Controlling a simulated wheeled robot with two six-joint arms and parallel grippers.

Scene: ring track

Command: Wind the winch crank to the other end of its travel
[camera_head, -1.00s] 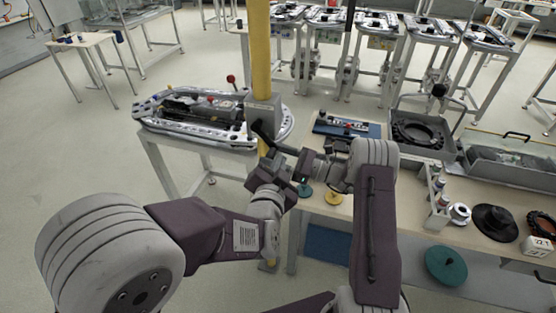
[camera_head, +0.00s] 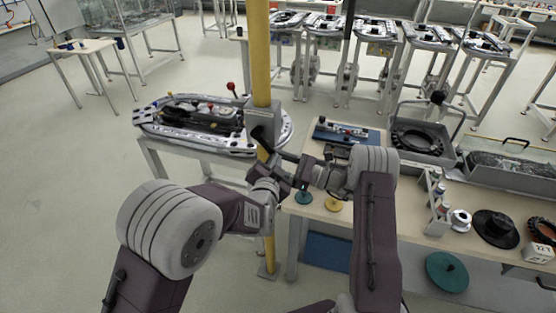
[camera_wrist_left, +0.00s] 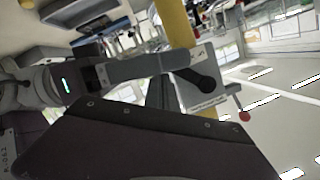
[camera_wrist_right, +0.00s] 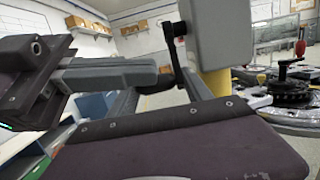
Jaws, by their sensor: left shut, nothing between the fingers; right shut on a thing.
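The winch is a grey box (camera_head: 262,116) on a yellow post (camera_head: 261,50); it also shows in the left wrist view (camera_wrist_left: 188,94) and the right wrist view (camera_wrist_right: 222,38). Its black crank (camera_head: 262,137) slants down to the right from the box. The crank arm also shows in the left wrist view (camera_wrist_left: 203,83) and right wrist view (camera_wrist_right: 176,52). My right gripper (camera_head: 292,166) is shut on the crank's handle, which is mostly hidden. My left gripper (camera_head: 279,178) is shut and empty, close beside and below the right one. Both sets of fingertips are partly hidden.
At the right, a workbench (camera_head: 400,210) holds a blue tray (camera_head: 345,138), grey bins (camera_head: 425,148) and several round parts.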

